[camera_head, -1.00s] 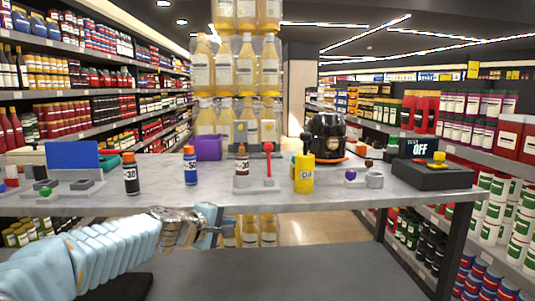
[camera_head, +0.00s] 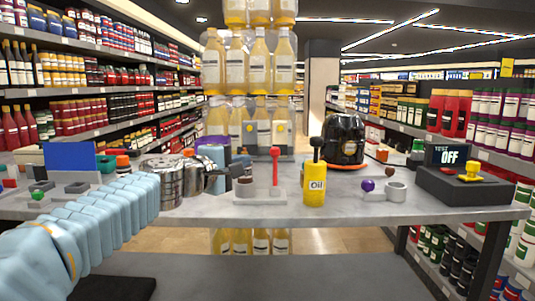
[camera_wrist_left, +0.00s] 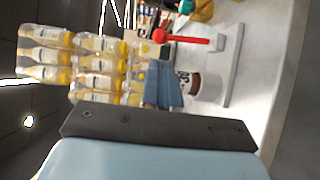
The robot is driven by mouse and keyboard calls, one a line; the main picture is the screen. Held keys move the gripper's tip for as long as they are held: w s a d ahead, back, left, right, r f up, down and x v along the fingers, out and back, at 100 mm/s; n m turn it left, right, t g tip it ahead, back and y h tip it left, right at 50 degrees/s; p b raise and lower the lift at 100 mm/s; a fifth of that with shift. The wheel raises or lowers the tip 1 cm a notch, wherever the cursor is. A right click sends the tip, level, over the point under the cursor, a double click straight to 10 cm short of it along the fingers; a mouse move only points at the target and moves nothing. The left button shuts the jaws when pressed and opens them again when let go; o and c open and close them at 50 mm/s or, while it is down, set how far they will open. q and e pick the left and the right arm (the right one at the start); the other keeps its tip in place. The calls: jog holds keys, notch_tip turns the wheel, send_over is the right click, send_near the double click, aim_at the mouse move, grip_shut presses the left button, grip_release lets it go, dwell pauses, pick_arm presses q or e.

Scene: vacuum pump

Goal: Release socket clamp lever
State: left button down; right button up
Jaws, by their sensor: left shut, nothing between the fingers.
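The clamp lever (camera_head: 275,168) is red with a ball knob and stands upright on a grey base plate (camera_head: 262,196) in the middle of the table. It shows sideways in the left wrist view (camera_wrist_left: 190,40). My right gripper is not in view.
A yellow oil can (camera_head: 315,185) stands close right of the lever. Behind it is a black round machine (camera_head: 344,140). The table's front edge is clear.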

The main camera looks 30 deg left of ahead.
aim_at(272, 153)
pick_arm(q)
jog(key=w, duration=0.3)
jog(key=w+p, duration=0.1)
jog(key=w, duration=0.3)
jog(key=w+p, duration=0.1)
jog(key=w, duration=0.2)
jog(key=shift+w+d+f, duration=0.15)
jog(key=shift+w+f, duration=0.05)
jog(key=shift+f, duration=0.1)
jog(key=shift+w+a, duration=0.45)
jog(key=shift+w, duration=0.25)
